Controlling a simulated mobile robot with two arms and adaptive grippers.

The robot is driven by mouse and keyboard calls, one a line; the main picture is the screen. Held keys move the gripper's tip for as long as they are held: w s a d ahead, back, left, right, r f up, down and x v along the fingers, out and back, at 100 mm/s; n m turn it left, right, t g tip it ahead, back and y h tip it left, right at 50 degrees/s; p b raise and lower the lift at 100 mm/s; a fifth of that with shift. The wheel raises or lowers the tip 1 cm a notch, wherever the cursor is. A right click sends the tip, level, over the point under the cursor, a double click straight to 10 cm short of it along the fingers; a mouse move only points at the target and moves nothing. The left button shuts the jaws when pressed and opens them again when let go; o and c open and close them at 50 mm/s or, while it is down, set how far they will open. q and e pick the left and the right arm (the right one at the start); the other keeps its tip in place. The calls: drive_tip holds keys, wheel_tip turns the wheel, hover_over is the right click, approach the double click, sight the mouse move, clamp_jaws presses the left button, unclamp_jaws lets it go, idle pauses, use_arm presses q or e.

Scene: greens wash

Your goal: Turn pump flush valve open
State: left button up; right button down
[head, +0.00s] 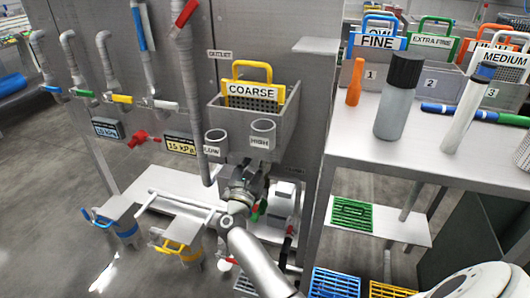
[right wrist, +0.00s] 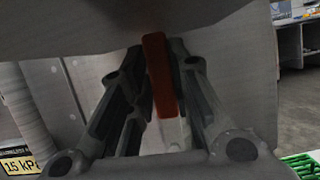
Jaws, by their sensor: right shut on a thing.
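My right gripper (head: 246,170) reaches up under the grey box that holds the yellow-handled COARSE screen. In the right wrist view my right gripper (right wrist: 160,90) has its two dark fingers closed around a red lever handle (right wrist: 158,75). The handle stands upright between the fingers, with a pale piece at its lower end. I take this to be the pump flush valve handle; no label shows on it. In the head view the gripper and box hide the handle. My left gripper is not in view.
The grey COARSE box (head: 222,118) with LOW and HIGH cups is just above my gripper. A grey hose (head: 190,90) runs down to its left. A red valve (head: 137,138) and a 15 kPa sign (head: 180,146) are on the panel. A steel table (head: 345,145) stands at right.

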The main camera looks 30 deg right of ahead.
drive_tip(key=shift+w+a+n+t, duration=0.2)
drive_tip(key=shift+n+t, duration=0.2)
drive_tip(key=shift+n, duration=0.2)
drive_tip(key=c, duration=1.3)
unclamp_jaws()
drive_tip(key=v, duration=0.7)
drive_tip(key=shift+s+a, duration=0.2)
drive_tip(key=shift+s, duration=0.05)
drive_tip(key=shift+y, duration=0.3)
